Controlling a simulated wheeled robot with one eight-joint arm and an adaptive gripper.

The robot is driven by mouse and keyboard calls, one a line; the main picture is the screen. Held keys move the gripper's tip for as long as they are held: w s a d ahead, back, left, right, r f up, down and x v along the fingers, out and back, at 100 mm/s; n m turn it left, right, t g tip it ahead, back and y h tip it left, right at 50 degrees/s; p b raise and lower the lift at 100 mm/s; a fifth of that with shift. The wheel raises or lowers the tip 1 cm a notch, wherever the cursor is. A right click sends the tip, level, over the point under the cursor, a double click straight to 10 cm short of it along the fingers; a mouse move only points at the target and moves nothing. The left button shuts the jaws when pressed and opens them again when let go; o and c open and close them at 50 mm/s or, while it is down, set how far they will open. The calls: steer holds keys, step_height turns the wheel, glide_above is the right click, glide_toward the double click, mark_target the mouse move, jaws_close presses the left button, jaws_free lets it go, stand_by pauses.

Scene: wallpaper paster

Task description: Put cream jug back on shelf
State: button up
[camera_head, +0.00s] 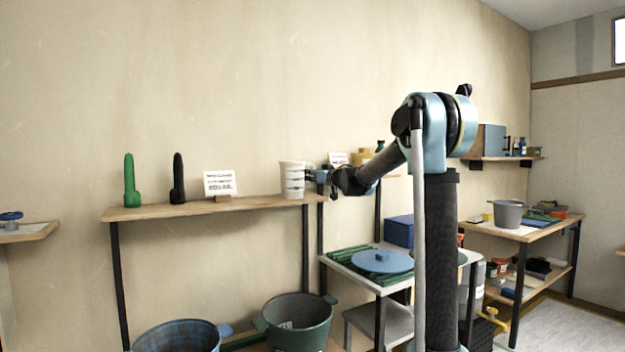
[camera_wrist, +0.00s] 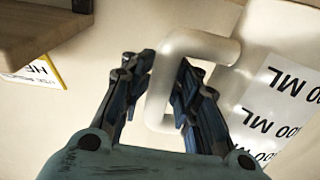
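The cream jug (camera_head: 292,180), a pale cylinder with dark measuring marks, is upright at the right end of the wooden wall shelf (camera_head: 215,209). Its base lines up with the shelf top; I cannot tell whether it touches. My gripper (camera_head: 322,177) is at the jug's right side. In the wrist view, my gripper (camera_wrist: 162,78) has a finger on each side of the jug's handle (camera_wrist: 160,95), closed against it. The jug's printed wall (camera_wrist: 275,110) fills the right of that view.
A green object (camera_head: 129,182), a black object (camera_head: 178,180) and a white sign (camera_head: 220,183) stand left of the jug on the shelf. Large tubs (camera_head: 298,320) are below. A table with a blue lid (camera_head: 383,261) stands to the right. Bare shelf lies between sign and jug.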

steer(key=shift+r, duration=0.1)
stand_by(0.3)
steer(key=v, duration=1.2)
